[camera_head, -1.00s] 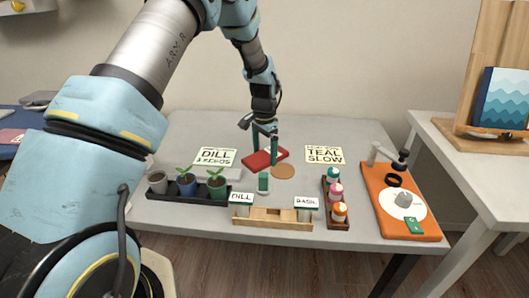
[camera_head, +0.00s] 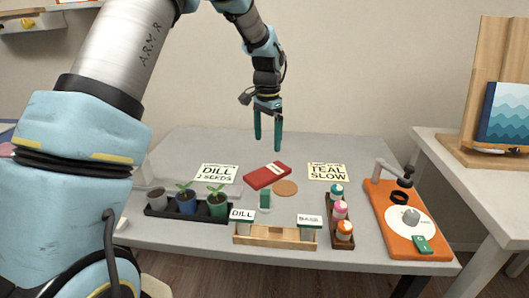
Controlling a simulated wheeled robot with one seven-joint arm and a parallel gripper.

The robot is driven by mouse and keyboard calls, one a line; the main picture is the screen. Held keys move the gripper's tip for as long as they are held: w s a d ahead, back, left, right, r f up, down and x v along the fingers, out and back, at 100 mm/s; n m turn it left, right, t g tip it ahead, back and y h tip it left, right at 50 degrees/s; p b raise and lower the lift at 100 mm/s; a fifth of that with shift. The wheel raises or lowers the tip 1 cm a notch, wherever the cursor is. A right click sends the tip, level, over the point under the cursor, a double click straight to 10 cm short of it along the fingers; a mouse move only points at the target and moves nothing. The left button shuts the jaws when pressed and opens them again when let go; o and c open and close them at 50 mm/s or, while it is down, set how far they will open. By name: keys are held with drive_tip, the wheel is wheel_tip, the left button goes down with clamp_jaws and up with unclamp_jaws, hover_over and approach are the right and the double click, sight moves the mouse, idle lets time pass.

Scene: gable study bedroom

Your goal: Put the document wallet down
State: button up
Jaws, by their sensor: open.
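The document wallet (camera_head: 267,176) is red with a pale label and lies flat on the grey table, just behind a round cork-coloured disc. My gripper (camera_head: 267,148) hangs above and behind it, with its two green fingers apart and nothing between them. There is a clear gap between the fingertips and the wallet.
Cards reading DILL (camera_head: 217,173) and TEAL SLOW (camera_head: 327,172) flank the wallet. In front stand a black tray of potted plants (camera_head: 160,212), a wooden rack (camera_head: 272,236), a bottle rack (camera_head: 337,241) and an orange turntable (camera_head: 377,205). The table's back left is clear.

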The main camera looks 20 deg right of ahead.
drive_tip(key=s+a+r+n, duration=0.1)
drive_tip(key=a+n, duration=0.2)
drive_tip(key=a, duration=0.7)
drive_tip(key=s+a+r+n, duration=0.1)
drive_tip(key=a+r+n, duration=0.15)
drive_tip(key=a, duration=0.65)
drive_tip(key=s+a+f+n+t, duration=0.2)
drive_tip(key=s+a+n, duration=0.75)
drive_tip(key=a, duration=0.65)
drive_tip(key=m+g+p, duration=0.2)
drive_tip(key=m+p, duration=0.2)
drive_tip(key=m, duration=1.1)
hover_over(263, 174)
wheel_tip(263, 174, down, 7)
drive_tip(key=shift+s+r, duration=0.15)
drive_tip(key=shift+f+p, duration=1.05)
drive_tip(key=shift+f, duration=2.1)
